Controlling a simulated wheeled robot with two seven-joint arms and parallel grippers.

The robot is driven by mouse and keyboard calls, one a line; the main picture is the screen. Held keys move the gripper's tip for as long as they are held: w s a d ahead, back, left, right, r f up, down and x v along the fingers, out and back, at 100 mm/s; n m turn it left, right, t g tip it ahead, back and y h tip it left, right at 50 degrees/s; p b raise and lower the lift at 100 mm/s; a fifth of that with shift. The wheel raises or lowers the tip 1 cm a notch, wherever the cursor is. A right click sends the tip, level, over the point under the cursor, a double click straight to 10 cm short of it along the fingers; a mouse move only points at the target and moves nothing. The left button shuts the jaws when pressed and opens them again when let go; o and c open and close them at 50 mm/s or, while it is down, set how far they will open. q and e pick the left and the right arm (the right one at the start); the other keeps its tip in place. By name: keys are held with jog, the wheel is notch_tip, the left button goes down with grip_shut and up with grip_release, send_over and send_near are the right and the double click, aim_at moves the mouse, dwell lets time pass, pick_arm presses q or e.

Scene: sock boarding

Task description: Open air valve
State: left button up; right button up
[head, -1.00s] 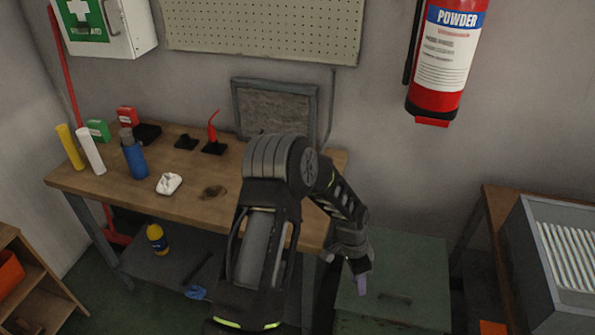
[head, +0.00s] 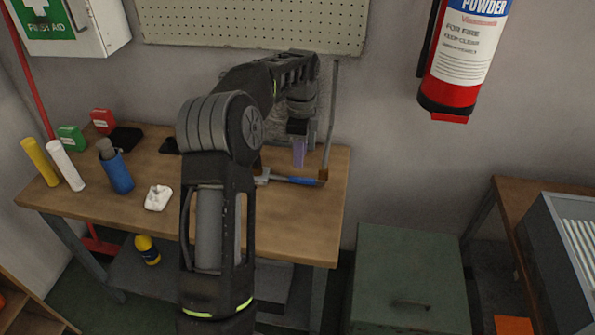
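A grey vertical pipe (head: 331,115) runs down the wall to a small brass-coloured fitting (head: 323,174) at the bench's back right. A bar with a blue section (head: 303,181) and a metallic left end lies beside the fitting; I cannot tell whether it is the valve's lever or a loose tool. My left gripper (head: 298,153), with purple fingertips, points down just above and behind the blue section. The fingers overlap in this view, so their opening is unclear, and contact with the bar cannot be made out. My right gripper is out of view.
The wooden bench (head: 300,225) is clear at its front right. A blue bottle (head: 116,172), a white object (head: 158,197) and yellow and white tubes stand or lie on its left. A green cabinet (head: 405,265) is right of the bench. A fire extinguisher (head: 460,55) hangs on the wall.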

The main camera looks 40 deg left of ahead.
aim_at(300, 177)
pick_arm(q)
jog(key=shift+a+f+p, duration=0.1)
jog(key=shift+f+p, duration=0.45)
jog(key=shift+f, duration=3.4)
jog(key=shift+c, duration=0.2)
grip_shut()
jog(key=shift+r, duration=0.1)
